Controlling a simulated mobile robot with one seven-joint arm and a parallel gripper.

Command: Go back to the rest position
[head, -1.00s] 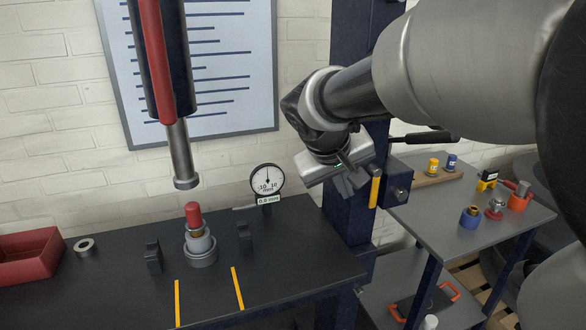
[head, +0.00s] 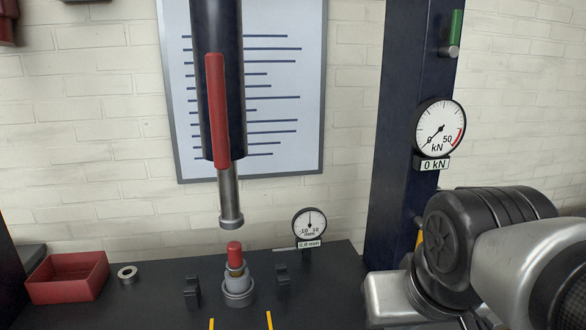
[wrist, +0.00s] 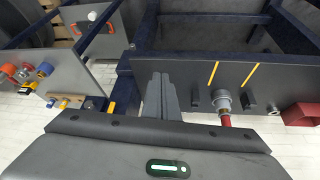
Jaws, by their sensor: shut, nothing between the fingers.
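My gripper (wrist: 160,96) shows in the wrist view with its fingers together and nothing between them. In the head view my arm is at the lower right, and the fingertips are not visible there. A red-topped stack of rings (head: 238,275) stands upright on the dark press table (head: 150,310), below the press ram (head: 231,205) and apart from it. The stack also shows in the wrist view (wrist: 223,103), to the right of my gripper.
A red bin (head: 67,278) and a loose metal ring (head: 128,274) are on the table's left. A dial gauge (head: 309,224) stands behind the stack. A blue column carries a force gauge (head: 440,128) reading 0 kN. A side table (wrist: 62,75) holds several coloured parts.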

